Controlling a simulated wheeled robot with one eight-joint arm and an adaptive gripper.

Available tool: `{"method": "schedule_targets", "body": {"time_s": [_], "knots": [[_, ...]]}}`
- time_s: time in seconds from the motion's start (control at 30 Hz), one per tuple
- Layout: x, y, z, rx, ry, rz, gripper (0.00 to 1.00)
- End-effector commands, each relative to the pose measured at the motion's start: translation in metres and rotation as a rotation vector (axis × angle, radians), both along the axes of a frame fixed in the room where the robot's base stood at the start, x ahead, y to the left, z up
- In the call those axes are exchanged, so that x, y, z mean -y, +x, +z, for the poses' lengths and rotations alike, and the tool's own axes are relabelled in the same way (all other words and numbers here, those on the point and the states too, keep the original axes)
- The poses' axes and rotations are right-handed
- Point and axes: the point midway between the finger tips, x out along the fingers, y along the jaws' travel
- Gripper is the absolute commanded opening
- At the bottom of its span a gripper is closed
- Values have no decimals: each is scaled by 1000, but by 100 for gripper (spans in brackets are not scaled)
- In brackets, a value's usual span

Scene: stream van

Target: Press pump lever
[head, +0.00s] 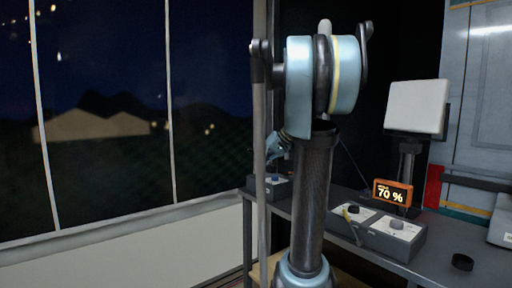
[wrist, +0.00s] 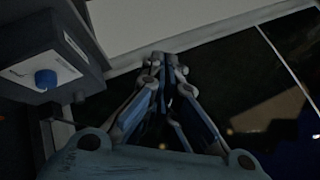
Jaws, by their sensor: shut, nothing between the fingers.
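No part is clearly marked as the pump lever. My gripper (wrist: 163,60) is shut and empty in the wrist view. Its fingertips point toward a pale wall strip and dark window. In the head view my gripper is mostly hidden behind my arm, near the left end of the bench. A grey box with a blue knob (wrist: 46,79) is left of my gripper in the wrist view, apart from it.
A pale screen (head: 416,107) stands behind. A large window (head: 100,110) fills the left.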

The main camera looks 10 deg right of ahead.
Motion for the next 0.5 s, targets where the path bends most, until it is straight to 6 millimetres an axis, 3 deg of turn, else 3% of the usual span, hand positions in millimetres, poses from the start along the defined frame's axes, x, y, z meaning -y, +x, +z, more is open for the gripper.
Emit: {"method": "schedule_targets", "body": {"time_s": [0.1,0.5], "knots": [[12,35,19,44,45,2,0],[61,137,73,207,179,1,0]]}}
